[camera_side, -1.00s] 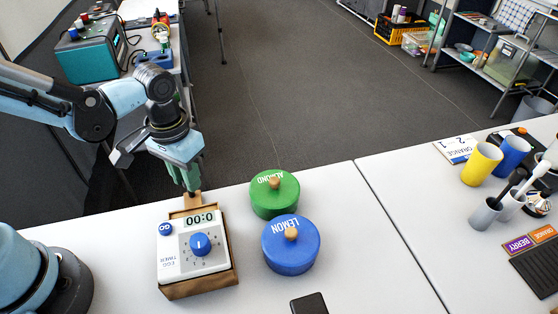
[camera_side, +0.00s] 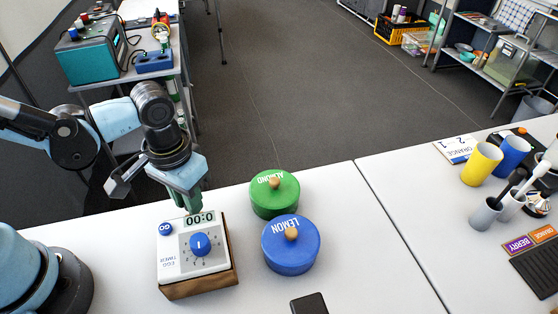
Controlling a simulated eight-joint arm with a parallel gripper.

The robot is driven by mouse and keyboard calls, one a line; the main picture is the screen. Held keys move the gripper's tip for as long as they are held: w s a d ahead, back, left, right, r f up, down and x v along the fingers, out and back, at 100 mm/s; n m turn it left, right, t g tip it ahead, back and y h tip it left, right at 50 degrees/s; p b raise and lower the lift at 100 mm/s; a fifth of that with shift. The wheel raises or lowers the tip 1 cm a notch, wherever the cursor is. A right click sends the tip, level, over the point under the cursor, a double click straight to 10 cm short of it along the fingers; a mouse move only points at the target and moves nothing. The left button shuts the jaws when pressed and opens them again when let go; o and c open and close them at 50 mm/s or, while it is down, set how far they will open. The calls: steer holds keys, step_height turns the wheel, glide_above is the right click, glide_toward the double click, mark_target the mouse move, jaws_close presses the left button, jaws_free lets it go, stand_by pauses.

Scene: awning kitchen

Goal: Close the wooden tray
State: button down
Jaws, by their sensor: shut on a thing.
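The wooden tray (camera_side: 203,288) shows as a brown wood-grained body under the white egg timer (camera_side: 172,262), along its front and right sides. My gripper (camera_side: 194,207) points down at the timer's back edge. Its green fingers are shut on the tray's back end, where a tan handle showed earlier. The timer and fingers now hide that handle and the tray's back edge.
A green ALMOND tin (camera_side: 272,202) and a blue LEMON tin (camera_side: 288,256) stand just right of the timer. A black object (camera_side: 309,304) lies at the front edge of view. Cups (camera_side: 482,165) stand far right. The white table between is clear.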

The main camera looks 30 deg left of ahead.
steer(key=shift+s+d, duration=0.2)
steer(key=c, duration=1)
jaws_free()
steer(key=shift+w, duration=0.1)
steer(key=shift+w+a, duration=0.2)
steer(key=w+a, duration=0.3)
steer(key=shift+w+a, duration=0.3)
steer(key=shift+a, duration=0.1)
step_height(320, 180, up, 12)
steer(key=d+m, duration=0.1)
steer(key=d, duration=0.6)
steer(key=d+f+m, duration=0.1)
steer(key=d, duration=0.7)
steer(key=d+f+m, duration=0.1)
steer(key=d, duration=0.6)
steer(key=shift+s+d+f, duration=0.15)
steer(key=shift+s+f, duration=0.05)
steer(key=shift+f, duration=0.05)
